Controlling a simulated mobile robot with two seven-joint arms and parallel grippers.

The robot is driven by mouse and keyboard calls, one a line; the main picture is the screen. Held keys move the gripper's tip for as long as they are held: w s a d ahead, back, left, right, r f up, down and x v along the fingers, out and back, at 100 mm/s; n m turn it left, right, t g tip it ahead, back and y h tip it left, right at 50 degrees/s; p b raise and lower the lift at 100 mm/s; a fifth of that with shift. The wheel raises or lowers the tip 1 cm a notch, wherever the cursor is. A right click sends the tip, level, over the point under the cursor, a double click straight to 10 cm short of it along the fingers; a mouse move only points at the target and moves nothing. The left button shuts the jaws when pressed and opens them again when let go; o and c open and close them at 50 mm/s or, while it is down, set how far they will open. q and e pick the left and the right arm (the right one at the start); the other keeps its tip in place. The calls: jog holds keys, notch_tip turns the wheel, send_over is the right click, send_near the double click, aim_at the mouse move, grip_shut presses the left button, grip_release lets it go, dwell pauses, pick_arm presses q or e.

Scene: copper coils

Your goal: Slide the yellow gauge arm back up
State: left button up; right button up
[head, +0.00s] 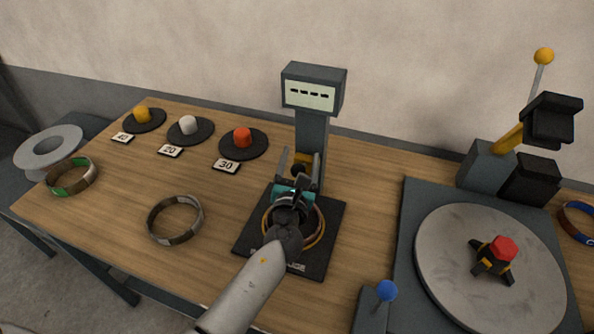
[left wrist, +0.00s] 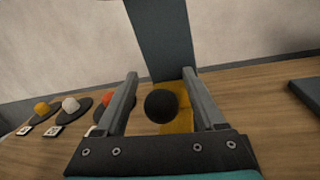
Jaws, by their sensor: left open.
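The gauge (head: 313,100) is a dark post with a display head on a black base (head: 262,226); the display shows dashes. Its yellow arm (head: 301,161) is low on the post, mostly hidden behind my gripper in the head view. In the left wrist view the yellow arm (left wrist: 182,119) carries a round black knob (left wrist: 161,106). My left gripper (head: 300,160) is open, its fingers on either side of the knob, with gaps visible. A coil (head: 322,229) lies on the base under my gripper, partly hidden. My right gripper is not in view.
Coils (head: 175,238) (head: 72,190) lie on the left of the table. Knobbed black discs (head: 243,154) with number cards stand behind. A turntable (head: 440,240) with a red-topped hub and a yellow-balled lever (head: 541,70) is at right. A blue-knobbed lever (head: 386,291) stands in front.

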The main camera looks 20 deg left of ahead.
pick_arm(q)
jog(key=s+d, duration=0.2)
jog(key=s, duration=1.3)
jog(key=shift+d, duration=0.2)
